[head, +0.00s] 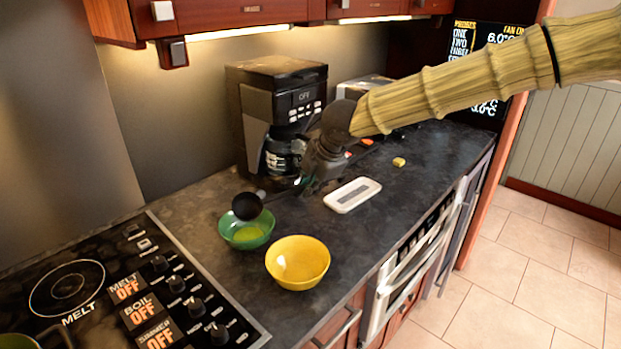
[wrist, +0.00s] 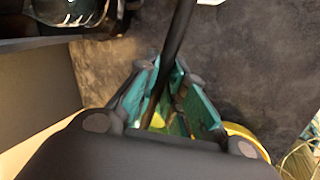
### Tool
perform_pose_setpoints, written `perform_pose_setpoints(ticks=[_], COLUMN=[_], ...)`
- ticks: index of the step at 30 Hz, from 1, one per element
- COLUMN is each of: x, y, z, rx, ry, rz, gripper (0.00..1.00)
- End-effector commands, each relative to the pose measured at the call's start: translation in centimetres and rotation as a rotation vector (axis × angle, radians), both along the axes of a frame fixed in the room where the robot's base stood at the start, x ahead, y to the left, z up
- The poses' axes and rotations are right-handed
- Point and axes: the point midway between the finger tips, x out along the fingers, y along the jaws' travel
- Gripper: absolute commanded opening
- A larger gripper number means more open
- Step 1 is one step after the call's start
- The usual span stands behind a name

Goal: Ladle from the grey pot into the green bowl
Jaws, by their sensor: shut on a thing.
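My gripper (head: 308,183) is shut on the black ladle, between its teal-lined fingers (wrist: 170,105). The ladle's dark handle (wrist: 180,35) runs up through the wrist view. In the head view the ladle's round cup (head: 247,206) hangs over the back of the green bowl (head: 262,238). Yellow-green contents show inside this bowl. I cannot tell whether the cup touches the bowl or what the cup holds. A pot (head: 18,341) on the stove is cut off at the bottom left corner; only part of its rim and handle shows.
A yellow bowl (head: 297,262) stands just right of the green bowl. A white dish (head: 352,194) lies beneath my gripper's right side. A coffee maker (head: 278,110) stands behind. The stove's knobs (head: 197,307) are at front left.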

Motion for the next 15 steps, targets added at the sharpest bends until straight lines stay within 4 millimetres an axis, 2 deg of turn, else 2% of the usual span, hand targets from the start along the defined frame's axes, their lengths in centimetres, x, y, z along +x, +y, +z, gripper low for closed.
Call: perform_pose_setpoints(ticks=[15], x=[0.01], y=[0.02], z=[0.48], rx=[-0.032], ry=[0.054], rz=[0.0], gripper=[0.0])
